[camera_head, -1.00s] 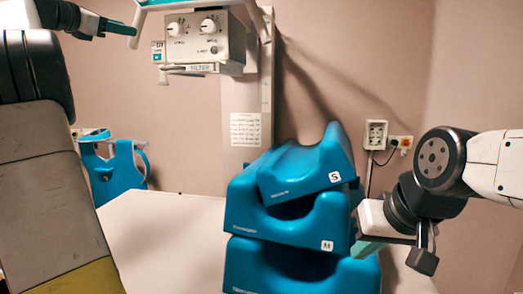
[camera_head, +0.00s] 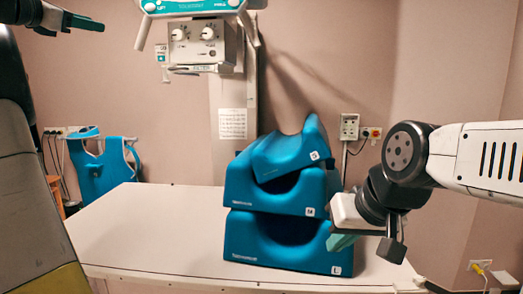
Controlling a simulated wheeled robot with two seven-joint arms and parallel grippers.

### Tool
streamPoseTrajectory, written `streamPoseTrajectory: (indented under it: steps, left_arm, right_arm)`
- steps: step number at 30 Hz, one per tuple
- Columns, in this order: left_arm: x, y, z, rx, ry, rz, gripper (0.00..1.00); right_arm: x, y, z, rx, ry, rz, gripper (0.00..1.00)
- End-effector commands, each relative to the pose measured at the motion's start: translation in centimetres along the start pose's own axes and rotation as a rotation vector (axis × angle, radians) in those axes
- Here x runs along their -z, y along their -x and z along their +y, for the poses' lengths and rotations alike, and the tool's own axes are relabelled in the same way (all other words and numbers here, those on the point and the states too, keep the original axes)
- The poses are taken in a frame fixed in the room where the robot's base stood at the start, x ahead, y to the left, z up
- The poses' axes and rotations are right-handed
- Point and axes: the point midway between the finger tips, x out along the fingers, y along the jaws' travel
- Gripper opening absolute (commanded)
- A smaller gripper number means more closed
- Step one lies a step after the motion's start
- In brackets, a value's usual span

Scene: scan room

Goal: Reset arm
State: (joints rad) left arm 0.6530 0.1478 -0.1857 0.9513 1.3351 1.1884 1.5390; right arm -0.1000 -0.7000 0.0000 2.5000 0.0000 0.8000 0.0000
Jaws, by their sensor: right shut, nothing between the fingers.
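My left gripper (camera_head: 95,25) is at the upper left, up in front of the pink wall. Its dark fingers point right and nothing shows near their tips; I cannot tell how far apart they are. My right gripper (camera_head: 343,242) hangs at the right, just beside the stacked blue head rests. It is shut with nothing in it. Its teal fingertip overlaps the right edge of the lowest head rest (camera_head: 270,243) in the picture; I cannot tell if they touch. A middle head rest (camera_head: 238,190) and a top head rest (camera_head: 265,150) sit above.
The white table (camera_head: 150,225) under the stack is bare on its left side. An X-ray unit (camera_head: 200,45) with knobs stands behind on a column. A blue apron-like item (camera_head: 95,175) is at the far left. Wall sockets (camera_head: 349,127) are behind my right arm.

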Motion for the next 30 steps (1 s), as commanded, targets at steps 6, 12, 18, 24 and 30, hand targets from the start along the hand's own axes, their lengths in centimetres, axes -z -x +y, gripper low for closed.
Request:
streamPoseTrajectory:
  steps: [6,12,18,24,30]
  left_arm:
    - [0.8,-0.7,-2.5,0.033,-0.071,0.043,0.35]
    - [1.9,-1.4,-5.7,0.081,-0.169,0.094,0.35]
    - [3.9,-1.9,-11.7,0.182,-0.345,0.166,0.35]
    - [7.2,-1.0,-21.3,0.374,-0.651,0.234,0.35]
    - [12.8,3.2,-34.7,0.693,-1.163,0.225,0.35]
  right_arm:
    - [0.0,0.0,0.0,0.000,0.000,-0.001,0.00]
    - [0.0,0.0,0.0,0.000,0.000,0.000,0.00]
    - [0.0,0.0,0.0,0.000,0.000,0.000,0.00]
    - [0.0,0.0,0.0,0.000,0.000,0.000,0.00]
    - [0.0,0.0,0.0,0.000,0.000,0.000,0.00]
